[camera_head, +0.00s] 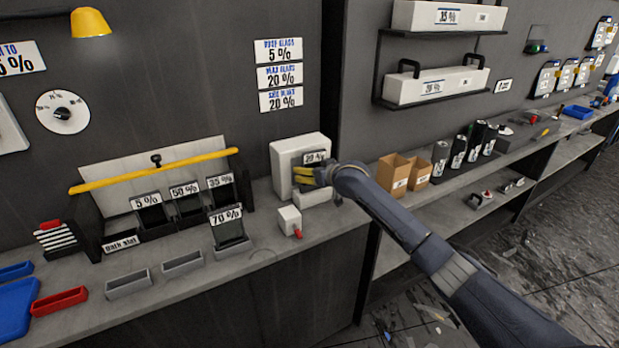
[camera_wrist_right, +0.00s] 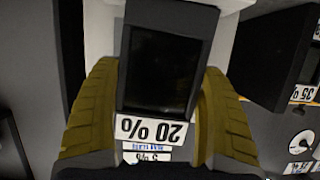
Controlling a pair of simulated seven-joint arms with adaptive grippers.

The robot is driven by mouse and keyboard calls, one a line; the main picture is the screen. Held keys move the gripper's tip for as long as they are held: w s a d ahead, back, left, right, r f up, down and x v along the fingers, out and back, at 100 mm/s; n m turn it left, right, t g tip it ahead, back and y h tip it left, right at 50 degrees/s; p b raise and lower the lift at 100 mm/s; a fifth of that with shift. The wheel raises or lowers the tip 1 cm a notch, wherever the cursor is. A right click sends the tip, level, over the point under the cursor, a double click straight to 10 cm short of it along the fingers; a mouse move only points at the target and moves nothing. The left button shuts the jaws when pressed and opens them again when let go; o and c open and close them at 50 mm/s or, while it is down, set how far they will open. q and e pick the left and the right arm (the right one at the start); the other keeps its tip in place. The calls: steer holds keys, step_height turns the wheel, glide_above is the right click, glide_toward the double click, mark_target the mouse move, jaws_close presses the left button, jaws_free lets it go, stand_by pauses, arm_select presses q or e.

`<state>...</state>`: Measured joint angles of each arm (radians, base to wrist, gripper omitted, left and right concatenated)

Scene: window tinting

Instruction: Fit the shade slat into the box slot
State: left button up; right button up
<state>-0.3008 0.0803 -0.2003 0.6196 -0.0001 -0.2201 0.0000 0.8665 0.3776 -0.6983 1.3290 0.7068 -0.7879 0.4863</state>
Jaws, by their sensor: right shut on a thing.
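My right gripper (camera_head: 306,175) is at the front of the white box (camera_head: 284,160), shut on a dark shade slat (camera_head: 314,157) labelled 20 %. In the right wrist view the slat (camera_wrist_right: 163,72) stands between the two yellow fingers, its label at the bottom of the picture. The white box also shows behind the slat at the top of that view (camera_wrist_right: 224,45). The slat overlaps the box front; the slot is hidden, so I cannot tell whether the slat is in it. My left gripper is not in view.
A rack holds slats labelled 5 %, 50 % and 35 % (camera_head: 186,207) to the left, with a 70 % slat (camera_head: 229,232) in front. A small white block with a red part (camera_head: 289,220) stands on the counter near the box. Brown cartons (camera_head: 394,175) stand at right.

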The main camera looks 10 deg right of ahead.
mark_target(312, 190)
steer(key=shift+s+d+f, duration=0.1)
steer(key=shift+f, duration=1)
steer(key=shift+s+d+f, duration=0.1)
steer(key=shift+f, duration=0.95)
steer(key=o, duration=1.5)
steer(key=shift+w+a+r, duration=0.1)
steer(key=shift+r, duration=0.2)
steer(key=shift+r, duration=0.1)
steer(key=shift+s+r, duration=0.2)
steer(key=shift+s, duration=0.2)
steer(key=v, duration=1.1)
steer(key=shift+r, duration=0.1)
